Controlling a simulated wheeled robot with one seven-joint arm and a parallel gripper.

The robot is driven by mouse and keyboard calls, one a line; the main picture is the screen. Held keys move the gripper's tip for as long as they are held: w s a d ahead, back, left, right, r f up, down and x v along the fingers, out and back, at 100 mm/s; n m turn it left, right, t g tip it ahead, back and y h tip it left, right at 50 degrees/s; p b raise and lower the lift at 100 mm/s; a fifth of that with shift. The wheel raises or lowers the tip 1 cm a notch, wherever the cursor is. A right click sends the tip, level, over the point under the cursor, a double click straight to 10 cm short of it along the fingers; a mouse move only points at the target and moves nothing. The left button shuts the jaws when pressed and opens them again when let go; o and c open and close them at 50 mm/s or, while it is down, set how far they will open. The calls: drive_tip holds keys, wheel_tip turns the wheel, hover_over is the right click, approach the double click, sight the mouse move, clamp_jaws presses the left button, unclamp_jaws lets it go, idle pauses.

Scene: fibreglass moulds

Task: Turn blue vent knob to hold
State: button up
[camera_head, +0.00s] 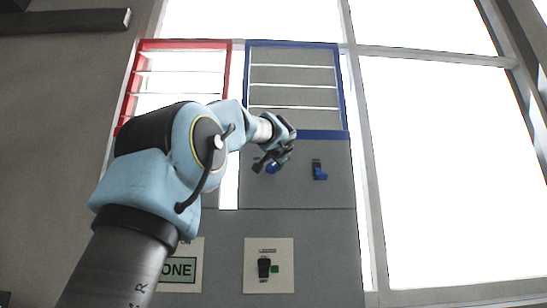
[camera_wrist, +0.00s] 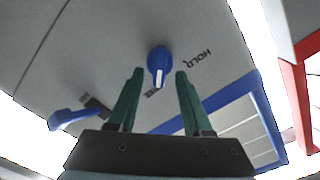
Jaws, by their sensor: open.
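The blue vent knob (camera_wrist: 160,58) is on a grey panel, with a white pointer mark facing the bottom of the wrist view. The printed word HOLD (camera_wrist: 193,58) lies to its right, and the pointer is not on it. Another label (camera_wrist: 153,92) below the knob is partly hidden. My gripper (camera_wrist: 159,73) is open, its two green fingers on either side of the knob in the picture; I cannot tell whether they touch it. In the head view, my gripper (camera_head: 265,164) is at the panel and the knob (camera_head: 271,169) is partly covered by it.
A blue lever handle (camera_head: 320,172) is on the same panel right of the knob; it also shows in the wrist view (camera_wrist: 72,118). A blue-framed louvre vent (camera_head: 342,92) is above, beside a red-framed one (camera_head: 133,82). A switch plate (camera_head: 284,250) is lower down.

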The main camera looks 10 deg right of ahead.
drive_tip(key=shift+w+d, duration=0.1)
drive_tip(key=shift+w, duration=0.45)
clamp_jaws()
